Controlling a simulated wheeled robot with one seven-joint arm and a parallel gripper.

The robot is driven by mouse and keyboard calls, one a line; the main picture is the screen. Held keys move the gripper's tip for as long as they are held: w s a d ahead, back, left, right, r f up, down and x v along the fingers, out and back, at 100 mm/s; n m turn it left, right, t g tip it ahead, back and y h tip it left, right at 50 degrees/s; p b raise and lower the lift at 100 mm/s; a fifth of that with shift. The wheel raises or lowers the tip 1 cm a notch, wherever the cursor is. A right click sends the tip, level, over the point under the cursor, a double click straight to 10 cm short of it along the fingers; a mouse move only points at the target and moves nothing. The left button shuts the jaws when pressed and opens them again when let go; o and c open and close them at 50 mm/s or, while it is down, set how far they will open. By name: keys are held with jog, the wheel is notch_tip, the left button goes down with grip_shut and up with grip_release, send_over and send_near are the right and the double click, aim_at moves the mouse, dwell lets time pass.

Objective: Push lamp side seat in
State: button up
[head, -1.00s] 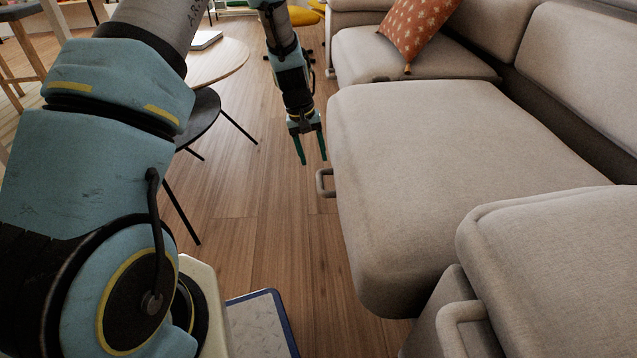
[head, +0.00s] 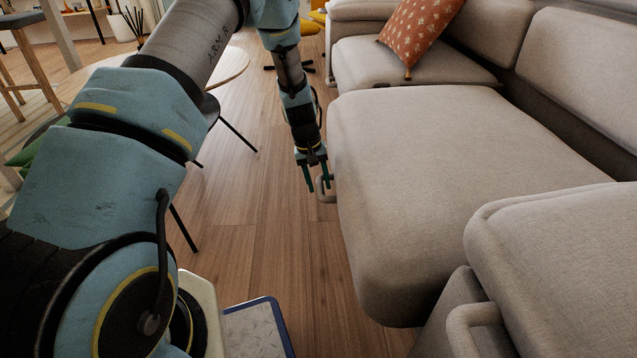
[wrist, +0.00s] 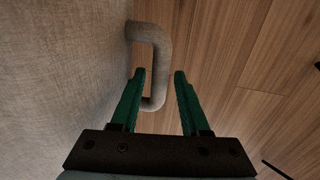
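A grey sofa seat (head: 440,160) sticks out further than the seats on either side of it. A padded loop handle (head: 322,196) is on its front face. I cannot tell from a lamp which seat is the lamp side one, as no lamp shows. My gripper (head: 318,186) points down at this handle, just left of the seat front. In the wrist view, the green fingers (wrist: 159,72) are open. The outer bar of the handle (wrist: 158,62) appears between them, with space on the right side. I see no firm grip on it. The seat's fabric face (wrist: 60,80) fills the left.
A far seat (head: 400,62) carries an orange cushion (head: 420,30). A round table (head: 235,68) and dark chair stand left. Wooden floor (head: 240,200) is clear between.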

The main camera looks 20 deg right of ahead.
grip_shut()
dwell(1.1)
